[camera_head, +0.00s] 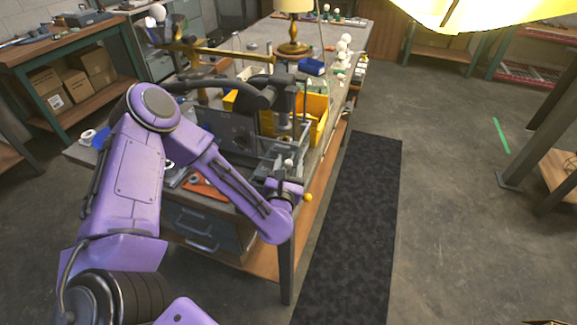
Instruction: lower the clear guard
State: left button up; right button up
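A grey bench machine (228,128) with dark arms and a vertical spindle stands on the workbench (335,75). I cannot clearly make out the clear guard; a pale, see-through-looking part (284,150) at the machine's front is small and partly covered. My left arm reaches across the bench's front corner, and its wrist bends up beside the machine. My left gripper (285,172) is at the machine's front, small and dark, and its fingers are hard to separate from the parts behind. I cannot tell whether it touches anything. My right gripper is out of view.
A yellow bin (312,118) and a blue box (311,66) sit beside the machine. A lamp (293,30) and white bulbs (345,42) stand farther back. A yellow knob (308,197) shows by my wrist. A dark mat (350,220) lies on open floor to the right.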

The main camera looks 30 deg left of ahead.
pick_arm(q)
jog(key=b+v, duration=0.2)
jog(key=v, duration=0.1)
jog(key=b+v, duration=0.1)
jog(key=v, duration=0.3)
jog(key=shift+s+d+f+b, duration=0.15)
jog(key=shift+s+f+b, duration=0.1)
jog(key=shift+b, duration=0.15)
jog(key=v, duration=0.1)
jog(key=p+v, duration=0.1)
jog(key=v, duration=0.1)
jog(key=shift+r, duration=0.35)
